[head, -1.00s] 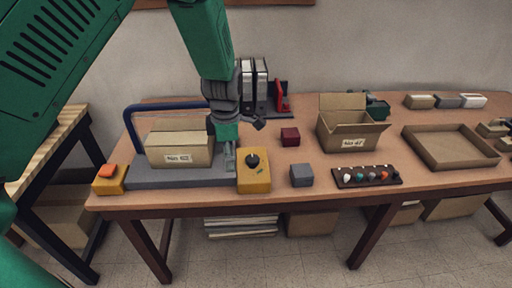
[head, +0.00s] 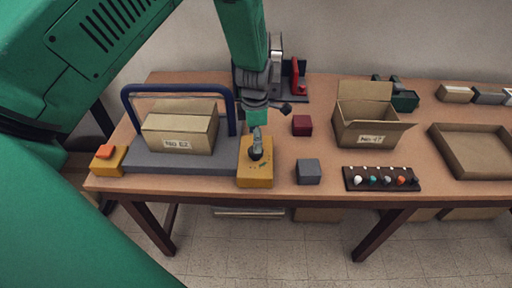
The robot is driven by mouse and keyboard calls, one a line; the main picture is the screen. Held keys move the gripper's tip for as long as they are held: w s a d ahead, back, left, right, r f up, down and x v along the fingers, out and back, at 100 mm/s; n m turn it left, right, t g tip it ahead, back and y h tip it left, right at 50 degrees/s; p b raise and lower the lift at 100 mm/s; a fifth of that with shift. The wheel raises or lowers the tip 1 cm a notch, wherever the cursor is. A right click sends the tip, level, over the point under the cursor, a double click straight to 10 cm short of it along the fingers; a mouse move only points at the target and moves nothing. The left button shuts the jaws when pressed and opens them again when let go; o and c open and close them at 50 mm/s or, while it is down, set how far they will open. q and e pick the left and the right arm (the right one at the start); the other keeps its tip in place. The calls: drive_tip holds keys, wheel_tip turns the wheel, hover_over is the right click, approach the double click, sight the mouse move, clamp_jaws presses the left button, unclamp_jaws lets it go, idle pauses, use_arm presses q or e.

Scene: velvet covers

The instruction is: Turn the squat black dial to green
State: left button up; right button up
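The squat black dial (head: 255,155) sits on top of a yellow box (head: 255,178) near the front edge of the table, in the head view. Small green marks show on the box's top just in front of the dial. My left gripper (head: 257,147) points down right at the dial, and its grey fingers cover the dial's back part. I cannot tell whether the fingers touch or grip the dial, or how far apart they are. The dial's pointer direction is not clear. My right gripper is not in view.
Left of the yellow box, a carton (head: 181,130) stands on a grey platform (head: 165,162) with a blue rail. An orange-topped yellow block (head: 107,160) is at the left corner. A grey cube (head: 308,172), maroon cube (head: 302,125) and knob strip (head: 381,179) lie to the right.

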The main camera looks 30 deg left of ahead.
sight(256, 157)
use_arm(q)
drive_tip(key=shift+f, duration=2.6)
drive_tip(key=c, duration=1.1)
